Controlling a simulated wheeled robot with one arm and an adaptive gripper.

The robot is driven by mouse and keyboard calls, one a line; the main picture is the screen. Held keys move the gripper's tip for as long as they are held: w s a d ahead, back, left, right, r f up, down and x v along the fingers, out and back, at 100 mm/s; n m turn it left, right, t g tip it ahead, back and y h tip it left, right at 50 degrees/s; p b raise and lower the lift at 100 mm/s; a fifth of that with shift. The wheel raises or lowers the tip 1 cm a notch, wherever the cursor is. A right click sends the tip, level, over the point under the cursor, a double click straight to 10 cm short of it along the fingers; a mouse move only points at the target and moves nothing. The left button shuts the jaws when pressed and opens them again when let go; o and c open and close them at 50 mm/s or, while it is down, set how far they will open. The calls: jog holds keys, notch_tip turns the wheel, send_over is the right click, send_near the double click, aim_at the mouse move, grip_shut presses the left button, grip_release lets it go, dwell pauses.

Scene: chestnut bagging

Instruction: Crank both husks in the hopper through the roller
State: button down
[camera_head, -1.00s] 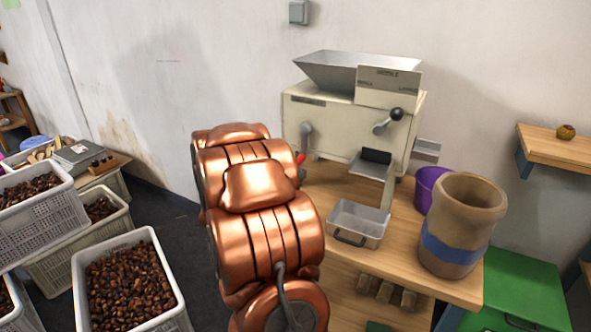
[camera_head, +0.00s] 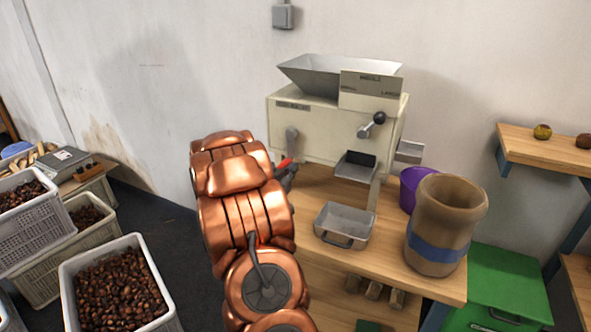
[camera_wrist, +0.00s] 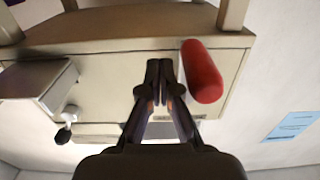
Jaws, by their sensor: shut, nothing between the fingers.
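The cream roller machine (camera_head: 310,130) stands on the wooden bench with a metal hopper (camera_head: 325,78) on top. The hopper's inside bottom is hidden, so I see no husks in it. The red crank handle (camera_head: 284,163) shows at the machine's left side, partly covered by my arm; it is large in the wrist view (camera_wrist: 202,72). My gripper (camera_head: 292,171) is shut and empty. In the wrist view its fingertips (camera_wrist: 160,68) are together just left of the red handle, apart from it in the picture. A black-knobbed lever (camera_head: 374,124) is on the machine's front.
A metal tray (camera_head: 343,228) sits below the chute (camera_head: 355,168). A brown sack-like container (camera_head: 440,205) and a purple bucket (camera_head: 411,188) stand at the bench's right. Crates of chestnuts (camera_head: 75,290) fill the left floor. A shelf (camera_head: 560,150) holds small round objects.

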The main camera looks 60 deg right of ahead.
jog(key=w+r+p, duration=0.3)
jog(key=w+p, duration=0.4)
jog(key=w, duration=0.4)
notch_tip(320, 180, up, 12)
jog(key=p, duration=0.5)
jog(key=s+b, duration=0.8)
jog(key=s, duration=0.5)
jog(key=s+f+b, duration=0.3)
jog(key=f+b, duration=0.4)
jog(key=f, duration=0.3)
jog(key=s+a+r+b, duration=0.1)
jog(key=a+b, duration=0.5)
jog(key=a, duration=0.5)
jog(key=shift+s+a+r, duration=0.15)
jog(key=shift+a+r, duration=0.1)
jog(key=shift+a, duration=0.15)
